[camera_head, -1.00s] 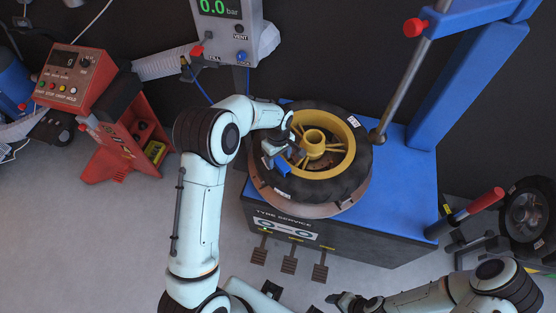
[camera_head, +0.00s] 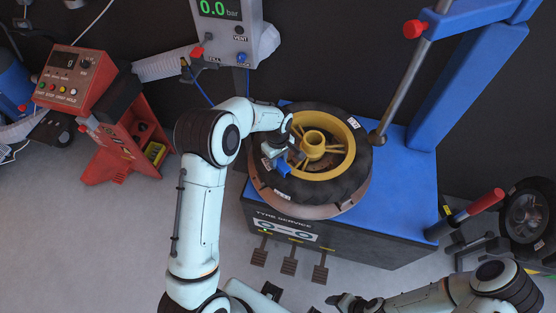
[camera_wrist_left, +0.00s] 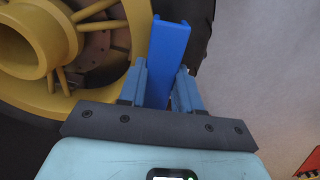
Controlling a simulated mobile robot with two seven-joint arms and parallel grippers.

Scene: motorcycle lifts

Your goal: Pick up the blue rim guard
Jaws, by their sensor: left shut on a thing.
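The blue rim guard (camera_wrist_left: 168,58) is a straight blue channel-shaped piece. In the left wrist view it stands between the two fingers of my left gripper (camera_wrist_left: 160,90), which is shut on it. In the head view my left gripper (camera_head: 279,161) is over the left side of the yellow-rimmed wheel, and the rim guard (camera_head: 284,168) shows only as a small blue patch there. I cannot tell whether the guard still touches the wheel. My right gripper (camera_head: 345,301) is at the bottom edge of the head view, dark and small, away from the guard.
The black tyre (camera_head: 350,184) with its yellow rim (camera_head: 352,140) lies flat on the blue tyre machine (camera_head: 408,200). A slanted metal post (camera_head: 403,85) rises to its right. A red control box (camera_head: 72,75) stands at left.

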